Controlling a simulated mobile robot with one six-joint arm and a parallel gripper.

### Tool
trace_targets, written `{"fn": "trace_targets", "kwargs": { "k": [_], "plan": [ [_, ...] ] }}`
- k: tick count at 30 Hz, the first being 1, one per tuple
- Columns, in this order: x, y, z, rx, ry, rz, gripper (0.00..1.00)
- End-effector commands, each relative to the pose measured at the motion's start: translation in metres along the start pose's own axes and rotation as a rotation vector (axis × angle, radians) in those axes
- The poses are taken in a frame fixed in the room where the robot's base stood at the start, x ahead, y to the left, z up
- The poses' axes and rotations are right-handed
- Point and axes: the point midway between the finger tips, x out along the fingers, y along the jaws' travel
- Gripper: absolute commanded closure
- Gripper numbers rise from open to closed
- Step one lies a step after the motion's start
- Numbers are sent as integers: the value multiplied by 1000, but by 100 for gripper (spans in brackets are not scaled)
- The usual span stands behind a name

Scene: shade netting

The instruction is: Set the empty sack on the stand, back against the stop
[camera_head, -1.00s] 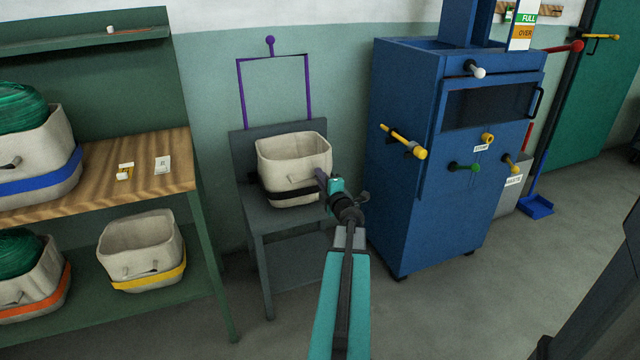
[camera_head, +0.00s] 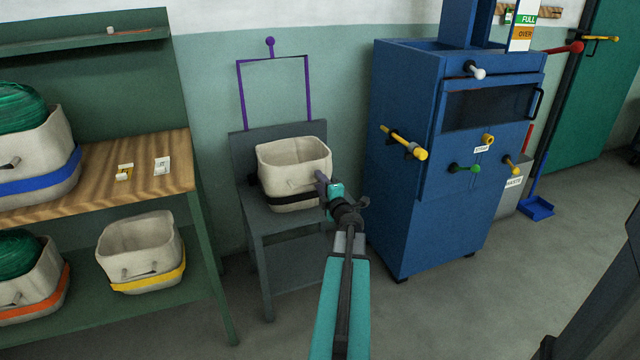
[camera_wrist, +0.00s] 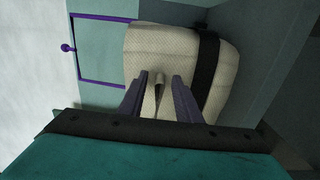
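The empty cream sack (camera_head: 292,163) with a black band is upright at the seat of the dark grey stand (camera_head: 268,222). Its open mouth faces up and its back side is near the stand's upright back panel (camera_head: 243,150). I cannot tell whether the sack touches that panel or bears fully on the seat. My gripper (camera_head: 323,184) is at the sack's front right side. In the wrist view, my gripper's purple fingers (camera_wrist: 159,88) are on both sides of the sack's front handle (camera_wrist: 157,100), and the black band (camera_wrist: 207,70) runs beside them.
A purple frame (camera_head: 239,95) with a ball knob rises behind the stand. The blue machine (camera_head: 405,190) with levers stands close to the right. On the left, a green shelf (camera_head: 215,300) and a wooden top (camera_head: 140,150) hold other sacks, including a yellow-banded one (camera_head: 140,240).

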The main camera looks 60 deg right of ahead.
Motion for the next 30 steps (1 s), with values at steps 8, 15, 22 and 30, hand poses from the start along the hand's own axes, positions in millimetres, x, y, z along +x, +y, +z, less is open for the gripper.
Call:
{"fn": "trace_targets", "kwargs": {
  "k": [8,15,22,30],
  "plan": [
    [-6,3,0,0,0,0,69],
    [-28,4,0,0,-2,-1,69],
    [-53,3,-1,1,-1,-1,69],
    [-84,4,-1,0,-1,0,69]
  ]
}}
